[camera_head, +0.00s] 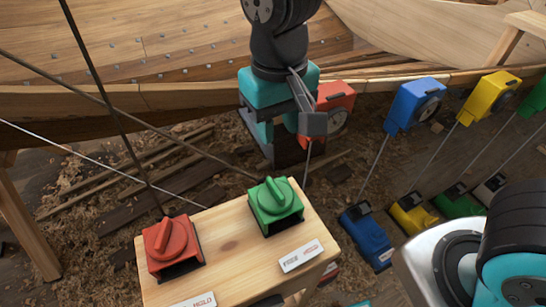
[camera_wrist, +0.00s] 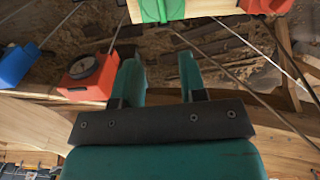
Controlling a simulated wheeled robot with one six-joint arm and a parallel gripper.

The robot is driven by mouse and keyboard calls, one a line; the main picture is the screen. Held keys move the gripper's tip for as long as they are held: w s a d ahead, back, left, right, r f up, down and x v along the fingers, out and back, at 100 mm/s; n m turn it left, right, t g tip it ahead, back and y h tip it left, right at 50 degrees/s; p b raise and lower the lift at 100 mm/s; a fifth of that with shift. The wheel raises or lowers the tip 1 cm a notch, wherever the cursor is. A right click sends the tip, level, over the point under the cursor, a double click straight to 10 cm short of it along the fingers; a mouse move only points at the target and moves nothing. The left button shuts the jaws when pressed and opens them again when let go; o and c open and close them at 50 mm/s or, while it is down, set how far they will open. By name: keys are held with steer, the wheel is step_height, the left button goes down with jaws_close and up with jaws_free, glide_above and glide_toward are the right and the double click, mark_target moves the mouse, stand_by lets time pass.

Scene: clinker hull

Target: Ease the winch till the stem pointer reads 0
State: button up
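My gripper (camera_head: 283,140) hangs above the ground beside the hull plank edge, pointing down. In the wrist view its two teal fingers (camera_wrist: 161,72) stand apart with nothing between them. A red box with a round dial face (camera_head: 335,105) is just right of it; this box (camera_wrist: 88,76) is left of the fingers in the wrist view. A green knob unit (camera_head: 276,204) and a red knob unit (camera_head: 172,246) sit on a wooden bench (camera_head: 228,235), apart from the gripper. I cannot tell which is the winch, nor read any stem pointer.
Blue (camera_head: 414,103) and yellow (camera_head: 488,95) dial boxes line the hull edge, with lines running down to blue (camera_head: 366,237), yellow (camera_head: 412,214) and green (camera_head: 457,202) blocks. Thin taut lines cross from the bench to upper left. Planks and shavings cover the ground.

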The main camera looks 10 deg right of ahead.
mark_target(275, 187)
step_height(275, 187, down, 17)
steer(key=shift+a+f+b, duration=0.15)
steer(key=shift+b, duration=0.2)
jaws_close()
